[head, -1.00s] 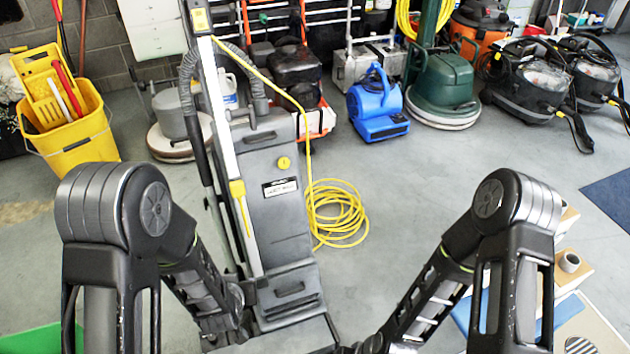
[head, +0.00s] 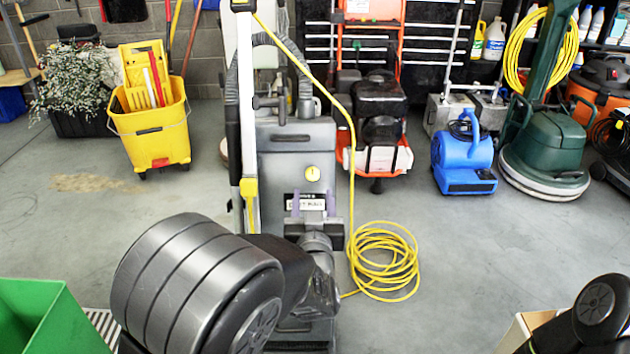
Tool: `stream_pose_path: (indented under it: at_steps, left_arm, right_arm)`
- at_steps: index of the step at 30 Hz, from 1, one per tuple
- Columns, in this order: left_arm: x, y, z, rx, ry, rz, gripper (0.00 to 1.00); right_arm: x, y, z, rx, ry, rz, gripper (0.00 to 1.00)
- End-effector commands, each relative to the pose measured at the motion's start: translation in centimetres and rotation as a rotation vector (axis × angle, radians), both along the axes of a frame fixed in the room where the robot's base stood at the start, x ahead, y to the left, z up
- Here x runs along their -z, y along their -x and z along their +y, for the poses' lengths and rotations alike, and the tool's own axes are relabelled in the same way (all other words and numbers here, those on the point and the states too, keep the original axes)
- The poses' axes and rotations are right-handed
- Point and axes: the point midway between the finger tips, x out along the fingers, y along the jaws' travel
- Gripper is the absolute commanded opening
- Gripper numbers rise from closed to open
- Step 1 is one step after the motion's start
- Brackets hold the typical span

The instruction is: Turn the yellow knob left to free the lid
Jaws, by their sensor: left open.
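The yellow knob (head: 313,173) is a small round disc on the upper front of the grey floor machine (head: 270,145). A label plate sits just below it. My left gripper (head: 313,204) is open, its two purplish fingertips apart in front of the label, a little below the knob in the picture. Nothing shows between the fingertips except the label, and the knob is in full view. I cannot tell how far the fingers are from the panel. The lid's edges are hard to make out. My right gripper is out of view; only part of my right arm shows at bottom right.
A yellow cord (head: 385,262) lies coiled on the floor right of the machine, running up its side. A yellow mop bucket (head: 150,130) stands left, a blue blower (head: 464,160) right. A green bin (head: 50,315) is at bottom left. Floor between is clear.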

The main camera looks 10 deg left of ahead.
Motion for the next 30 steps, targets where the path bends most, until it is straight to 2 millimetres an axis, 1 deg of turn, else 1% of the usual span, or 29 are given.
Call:
stream_pose_path:
  at_steps: [5, 12, 16, 20, 26, 27, 30]
  left_arm:
    - [0.3, -1.7, 0.5, -0.002, -0.001, -0.001, 0.51]
    - [0.3, -5.3, 1.4, -0.001, -0.003, 0.0, 0.51]
    - [0.2, -6.7, 1.8, 0.0, -0.002, 0.0, 0.51]
    - [0.1, -7.3, 1.9, 0.0, -0.002, 0.0, 0.51]
    - [0.1, -7.3, 1.9, 0.0, -0.001, 0.001, 0.51]
    - [0.1, -7.3, 1.9, 0.0, -0.001, 0.001, 0.5]
    - [0.1, -7.3, 1.9, 0.0, -0.001, 0.001, 0.42]
  right_arm:
    - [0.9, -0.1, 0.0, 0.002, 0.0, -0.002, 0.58]
    - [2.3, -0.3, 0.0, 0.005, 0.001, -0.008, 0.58]
    - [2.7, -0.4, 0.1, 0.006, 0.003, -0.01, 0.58]
    - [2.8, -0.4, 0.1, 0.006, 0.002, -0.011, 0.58]
    - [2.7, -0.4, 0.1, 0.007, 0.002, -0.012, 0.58]
    - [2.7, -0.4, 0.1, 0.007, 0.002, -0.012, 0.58]
    - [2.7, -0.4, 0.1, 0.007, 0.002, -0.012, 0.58]
